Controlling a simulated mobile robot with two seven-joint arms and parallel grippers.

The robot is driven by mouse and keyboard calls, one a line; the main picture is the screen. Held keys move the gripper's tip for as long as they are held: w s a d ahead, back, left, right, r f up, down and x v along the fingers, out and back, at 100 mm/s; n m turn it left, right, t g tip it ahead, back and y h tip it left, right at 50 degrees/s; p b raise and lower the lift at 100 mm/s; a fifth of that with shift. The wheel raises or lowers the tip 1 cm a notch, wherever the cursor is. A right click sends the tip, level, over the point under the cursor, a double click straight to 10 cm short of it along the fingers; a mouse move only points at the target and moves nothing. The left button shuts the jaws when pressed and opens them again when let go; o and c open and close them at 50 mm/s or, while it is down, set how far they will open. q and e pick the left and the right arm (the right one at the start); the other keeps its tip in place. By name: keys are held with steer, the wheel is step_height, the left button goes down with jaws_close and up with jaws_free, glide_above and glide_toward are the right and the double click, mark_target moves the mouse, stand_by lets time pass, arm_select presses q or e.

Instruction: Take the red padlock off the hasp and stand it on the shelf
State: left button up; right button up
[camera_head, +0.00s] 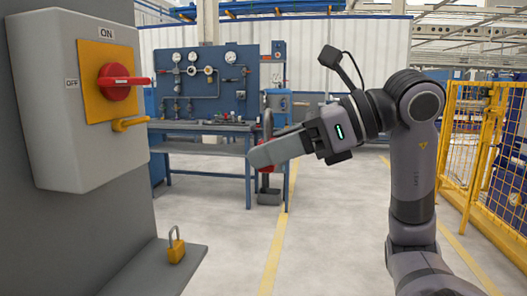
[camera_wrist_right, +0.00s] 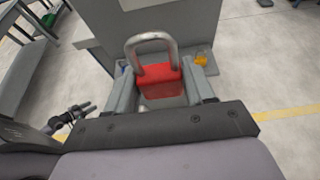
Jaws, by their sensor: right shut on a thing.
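The red padlock (camera_wrist_right: 160,82) is between the fingers of my right gripper (camera_wrist_right: 163,90), its grey shackle pointing up in the wrist view. In the head view my right gripper (camera_head: 264,155) is shut on it, and the near finger hides most of the padlock. The yellow hasp (camera_head: 131,124) sticks out below the red switch handle (camera_head: 118,82) on the grey box, with no padlock on it. The grey shelf (camera_head: 150,272) is at lower left, below and apart from the gripper. My left gripper is out of view.
A yellow padlock (camera_head: 176,246) stands on the shelf near its back; it also shows in the wrist view (camera_wrist_right: 201,60). The shelf's front part is bare. A blue workbench (camera_head: 205,127) stands behind, and a yellow mesh fence (camera_head: 485,150) is at right.

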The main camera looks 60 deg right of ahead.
steer(key=s, duration=0.1)
steer(key=s+d+b, duration=0.1)
steer(key=s, duration=0.1)
steer(key=shift+s+d, duration=0.2)
stand_by(0.3)
stand_by(0.5)
